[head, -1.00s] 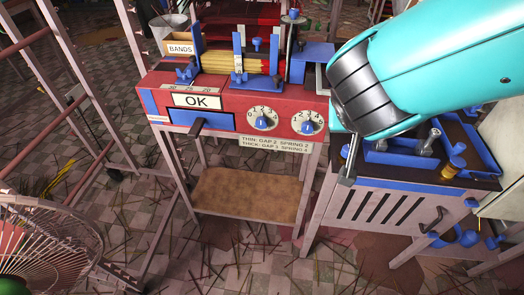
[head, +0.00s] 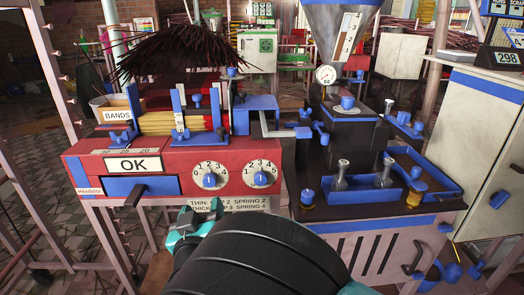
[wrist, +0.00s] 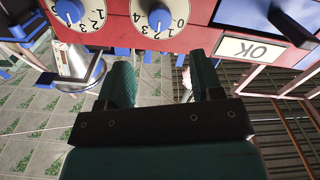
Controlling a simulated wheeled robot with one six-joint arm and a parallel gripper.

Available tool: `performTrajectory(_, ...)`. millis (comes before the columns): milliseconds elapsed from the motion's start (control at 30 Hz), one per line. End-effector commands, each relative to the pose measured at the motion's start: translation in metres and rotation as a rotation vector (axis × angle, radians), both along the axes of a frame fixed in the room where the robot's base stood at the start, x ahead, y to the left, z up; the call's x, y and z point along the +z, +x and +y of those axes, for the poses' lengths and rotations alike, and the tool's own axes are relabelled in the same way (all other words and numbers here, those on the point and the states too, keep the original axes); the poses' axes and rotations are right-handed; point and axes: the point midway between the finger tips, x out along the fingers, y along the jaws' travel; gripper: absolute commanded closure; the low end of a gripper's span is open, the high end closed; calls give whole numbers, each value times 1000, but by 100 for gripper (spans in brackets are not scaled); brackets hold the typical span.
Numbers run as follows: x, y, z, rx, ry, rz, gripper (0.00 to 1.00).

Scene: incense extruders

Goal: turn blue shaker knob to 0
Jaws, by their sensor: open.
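No readable label names a shaker, so I cannot tell which blue knob is the shaker's. On the red machine's front, the head view shows a left dial with a blue knob (head: 210,180) and a right dial with a blue knob (head: 261,179), both on numbered white faces. Their exact settings are too small to read. In the wrist view they appear upside down at the top, the left dial's knob (wrist: 158,17) and the right dial's knob (wrist: 70,11). My gripper (wrist: 160,72) is open and empty, below and apart from the dials. In the head view my wrist hides part of it.
The red machine (head: 75,165) has an OK panel (head: 133,165) and a protruding dark handle (head: 136,194). A dark machine (head: 350,140) stands at right with more blue knobs, including one on top (head: 348,103). A paper label (head: 231,204) hangs below the dials.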

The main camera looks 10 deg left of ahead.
Motion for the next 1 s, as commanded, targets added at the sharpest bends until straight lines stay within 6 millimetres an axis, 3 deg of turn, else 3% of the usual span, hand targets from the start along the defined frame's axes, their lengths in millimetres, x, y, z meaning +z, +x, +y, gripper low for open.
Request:
performTrajectory(200, 0, 50, 11, -2, 4, -2, 40)
performTrajectory(433, -1, 87, 21, -1, 1, 1, 40)
performTrajectory(600, -1, 99, 24, 1, 0, 0, 40)
performTrajectory(900, 0, 101, 24, 1, -1, 0, 40)
performTrajectory(1000, 0, 101, 24, 1, -1, 0, 63)
